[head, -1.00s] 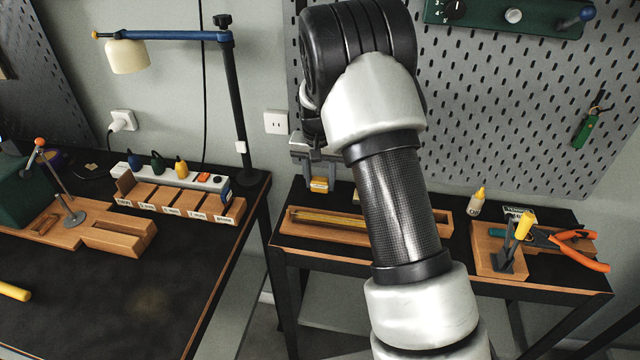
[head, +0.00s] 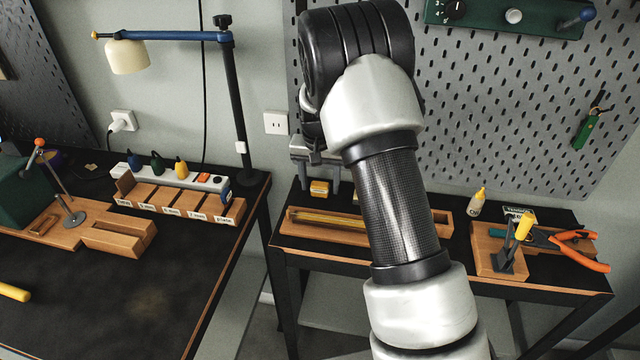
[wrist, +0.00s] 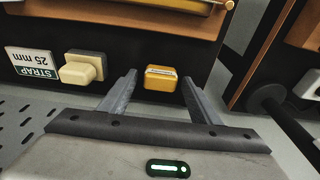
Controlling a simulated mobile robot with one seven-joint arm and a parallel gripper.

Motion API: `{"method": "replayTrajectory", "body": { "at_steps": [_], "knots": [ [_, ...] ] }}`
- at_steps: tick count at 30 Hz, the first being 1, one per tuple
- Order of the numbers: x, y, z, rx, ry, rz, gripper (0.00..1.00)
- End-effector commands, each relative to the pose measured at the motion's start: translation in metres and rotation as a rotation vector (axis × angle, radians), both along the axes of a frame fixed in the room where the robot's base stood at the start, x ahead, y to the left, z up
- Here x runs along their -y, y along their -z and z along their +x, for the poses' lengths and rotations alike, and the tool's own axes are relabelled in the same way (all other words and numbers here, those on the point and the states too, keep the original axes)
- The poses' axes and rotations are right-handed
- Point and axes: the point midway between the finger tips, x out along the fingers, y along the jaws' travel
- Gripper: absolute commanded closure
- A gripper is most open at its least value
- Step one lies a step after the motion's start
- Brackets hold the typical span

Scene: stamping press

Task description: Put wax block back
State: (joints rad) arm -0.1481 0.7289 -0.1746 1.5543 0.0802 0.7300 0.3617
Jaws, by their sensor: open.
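A small amber-yellow block with a pale label, which I take as the wax block (head: 319,188), lies near the back edge of the right-hand bench. In the wrist view the wax block (wrist: 161,78) sits between and just beyond the fingertips of my gripper (wrist: 158,84). My gripper is open, with a gap visible on each side of the block. In the head view my gripper (head: 319,182) reaches down at the block, partly hidden by my arm.
In the wrist view a cream block (wrist: 82,68) and a "STRAP 25 mm" sign (wrist: 31,66) stand left of the wax block. A wooden tray (head: 300,222) lies in front of it. A glue bottle (head: 476,204) and pliers (head: 575,240) are further right. The left bench (head: 120,290) is largely clear in front.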

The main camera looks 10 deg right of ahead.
Motion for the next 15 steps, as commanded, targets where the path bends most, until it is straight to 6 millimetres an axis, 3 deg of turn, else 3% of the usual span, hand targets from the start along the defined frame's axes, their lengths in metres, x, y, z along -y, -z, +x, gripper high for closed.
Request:
{"method": "replayTrajectory", "body": {
  "at_steps": [9,15],
  "knots": [
    [-0.004,-0.066,-0.008,0.005,-0.001,0.000,0.43],
    [-0.006,-0.099,-0.013,0.004,0.000,0.001,0.43]
  ]
}}
